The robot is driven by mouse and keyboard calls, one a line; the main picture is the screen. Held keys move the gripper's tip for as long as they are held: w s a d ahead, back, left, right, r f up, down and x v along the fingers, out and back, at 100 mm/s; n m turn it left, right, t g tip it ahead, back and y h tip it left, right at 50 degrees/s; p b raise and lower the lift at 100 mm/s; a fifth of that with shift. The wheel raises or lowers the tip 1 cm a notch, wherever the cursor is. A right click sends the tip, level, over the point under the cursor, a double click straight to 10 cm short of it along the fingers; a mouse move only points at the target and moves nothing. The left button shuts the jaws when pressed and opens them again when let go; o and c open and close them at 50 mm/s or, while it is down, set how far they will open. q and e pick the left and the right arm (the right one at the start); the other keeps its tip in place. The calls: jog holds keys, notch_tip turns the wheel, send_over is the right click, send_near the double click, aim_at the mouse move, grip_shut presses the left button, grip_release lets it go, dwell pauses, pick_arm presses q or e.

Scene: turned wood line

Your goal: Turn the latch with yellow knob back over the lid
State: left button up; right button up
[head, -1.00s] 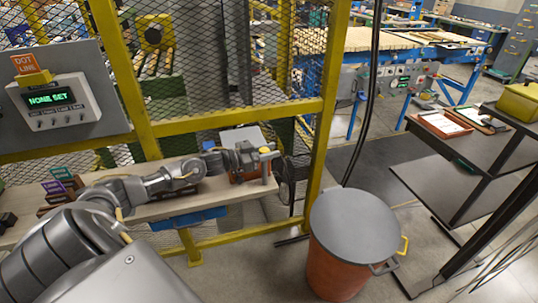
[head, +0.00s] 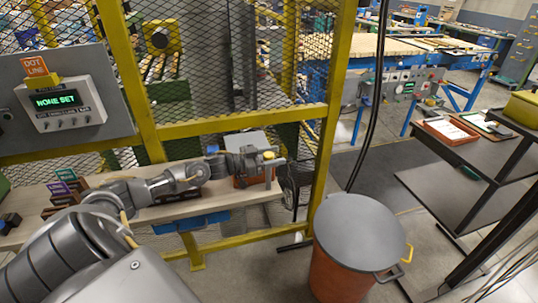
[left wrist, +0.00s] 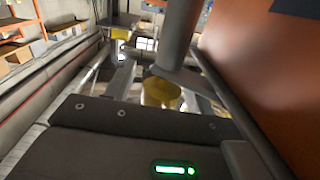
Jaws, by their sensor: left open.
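The orange box with a grey lid (head: 246,143) stands on the light wooden bench, partly hidden by my left arm. The yellow knob (head: 269,155) shows just right of the lid, beside the end of my left gripper (head: 264,165). In the left wrist view a yellow part (left wrist: 160,91), which looks like the knob, is near the middle under a grey round bar. The orange side of the box (left wrist: 260,75) fills the right. My left gripper is open around or close to the knob; I cannot tell whether it touches. My right gripper is out of view.
A yellow-framed mesh fence (head: 235,122) stands along the bench. A red drum with a grey lid (head: 360,232) is on the floor to the right. A grey display box (head: 62,104) is at the left. A dark shelf unit (head: 455,195) stands far right.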

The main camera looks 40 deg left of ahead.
pick_arm(q)
jog(key=b+v, duration=0.2)
jog(key=v, duration=0.9)
jog(key=shift+w+d+f, duration=0.1)
jog(key=shift+w+d, duration=0.05)
